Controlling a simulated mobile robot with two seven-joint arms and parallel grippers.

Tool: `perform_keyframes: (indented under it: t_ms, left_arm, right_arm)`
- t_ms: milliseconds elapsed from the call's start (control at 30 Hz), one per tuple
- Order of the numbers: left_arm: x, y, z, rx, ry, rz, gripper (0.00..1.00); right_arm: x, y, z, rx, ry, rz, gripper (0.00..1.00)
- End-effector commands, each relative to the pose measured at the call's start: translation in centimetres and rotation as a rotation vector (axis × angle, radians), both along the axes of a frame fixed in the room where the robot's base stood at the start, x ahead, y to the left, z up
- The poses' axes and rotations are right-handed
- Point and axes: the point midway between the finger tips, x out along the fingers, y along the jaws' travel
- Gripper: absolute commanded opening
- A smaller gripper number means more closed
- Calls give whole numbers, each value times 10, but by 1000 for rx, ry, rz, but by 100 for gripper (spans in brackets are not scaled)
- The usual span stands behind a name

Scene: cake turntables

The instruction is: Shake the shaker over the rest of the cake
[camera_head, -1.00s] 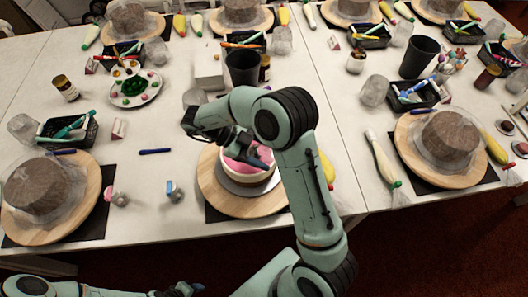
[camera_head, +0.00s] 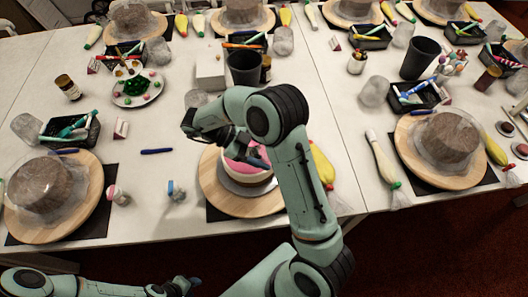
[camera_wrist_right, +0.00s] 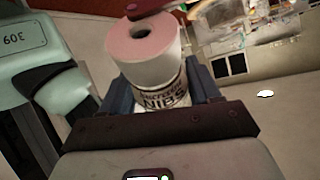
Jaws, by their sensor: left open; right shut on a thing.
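The pink-topped cake (camera_head: 252,176) with pale sides sits on a grey board on a wooden turntable (camera_head: 232,206) at the middle front. My right arm reaches over it and hides part of its top. In the right wrist view, my right gripper (camera_wrist_right: 160,92) is shut on the shaker (camera_wrist_right: 162,86), a cylinder with a label reading "NIBS" and a pale pink end with a dark hole. The shaker is mostly hidden in the head view, so its gap to the cake cannot be told. My left gripper (camera_head: 186,286) is open and empty at the bottom, away from the cake.
Wrapped brown cakes on turntables stand at left (camera_head: 38,186) and right (camera_head: 447,138). A black cup (camera_head: 244,68) stands behind my right arm. A yellow piping bag (camera_head: 323,166) lies right of the cake. The table's front edge is near.

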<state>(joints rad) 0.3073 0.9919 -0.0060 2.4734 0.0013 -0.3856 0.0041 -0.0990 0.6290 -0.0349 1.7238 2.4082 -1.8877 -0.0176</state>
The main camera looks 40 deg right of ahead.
Motion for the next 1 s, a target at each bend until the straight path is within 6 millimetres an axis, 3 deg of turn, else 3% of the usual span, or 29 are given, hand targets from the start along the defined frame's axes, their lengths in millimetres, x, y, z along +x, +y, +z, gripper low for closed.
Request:
perform_keyframes:
  t_ms: [133, 267, 600, 833, 1000]
  left_arm:
    - [1, 0, 0, 0, -1, 0, 43]
    - [0, 0, 0, 0, -1, 0, 43]
    - [0, 0, 0, 0, 0, 0, 43]
    - [-31, 0, -27, 0, 36, 0, 43]
    - [-39, 0, -35, 0, 45, 0, 43]
  right_arm:
    - [-9, -4, 9, 0, -3, -1, 19]
    - [1, 0, 0, -2, 2, 1, 19]
    - [3, 1, 2, -22, 44, -1, 19]
    - [-16, -13, -10, 41, -87, -3, 19]
    - [-21, -19, -12, 72, -157, -1, 19]
